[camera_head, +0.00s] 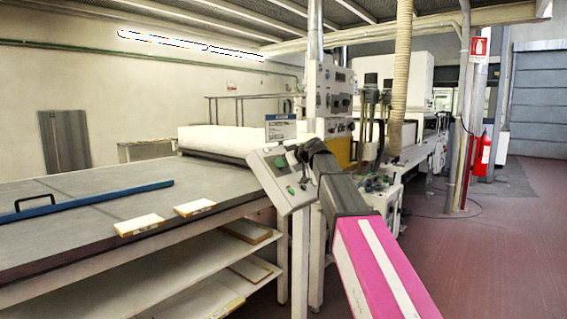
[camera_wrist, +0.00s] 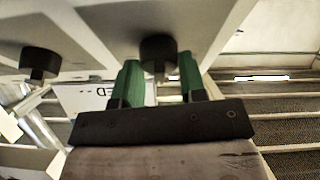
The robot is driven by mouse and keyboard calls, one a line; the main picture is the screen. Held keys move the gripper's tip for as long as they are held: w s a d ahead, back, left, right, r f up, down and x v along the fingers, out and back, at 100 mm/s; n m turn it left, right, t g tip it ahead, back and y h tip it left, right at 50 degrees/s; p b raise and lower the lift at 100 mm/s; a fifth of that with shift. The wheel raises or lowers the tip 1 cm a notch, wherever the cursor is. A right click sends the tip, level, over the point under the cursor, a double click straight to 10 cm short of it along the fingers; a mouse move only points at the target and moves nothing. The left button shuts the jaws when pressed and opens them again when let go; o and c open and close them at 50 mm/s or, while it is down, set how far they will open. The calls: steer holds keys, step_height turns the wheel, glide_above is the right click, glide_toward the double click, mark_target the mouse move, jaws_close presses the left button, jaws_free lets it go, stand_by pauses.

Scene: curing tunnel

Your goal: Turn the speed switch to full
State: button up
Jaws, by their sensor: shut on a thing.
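A tilted grey control panel (camera_head: 268,165) stands on a post at the end of the long table. My gripper (camera_head: 296,157) is at the panel's upper right and hides part of its face. In the wrist view, my gripper's two green fingers (camera_wrist: 160,78) are on either side of a round black knob (camera_wrist: 158,46) and shut on it. A second black knob (camera_wrist: 40,62) is on the panel to the left, clear of the fingers. The knob's pointer and markings cannot be made out.
A small sign (camera_head: 281,128) stands above the panel. The table (camera_head: 90,195) at left bears a blue bar (camera_head: 95,198) and two pale boards (camera_head: 139,225). Machinery (camera_head: 340,100) stands behind the panel. The red floor (camera_head: 490,250) at right is clear.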

steer(key=m+h, duration=0.1)
steer(key=m, duration=0.2)
steer(key=m+t+h, duration=0.1)
steer(key=m, duration=0.3)
steer(key=shift+a+t, duration=0.1)
steer(key=shift+t, duration=0.2)
steer(key=m+h, duration=0.1)
steer(key=m, duration=0.1)
steer(key=m+h, duration=0.1)
steer(key=m, duration=0.2)
steer(key=shift+r+h, duration=0.1)
steer(key=shift+h, duration=0.2)
steer(key=shift+m, duration=0.4)
steer(key=o, duration=0.9)
steer(key=shift+s, duration=0.1)
steer(key=v, duration=1)
steer(key=shift+s+r, duration=0.1)
steer(key=shift+s, duration=0.2)
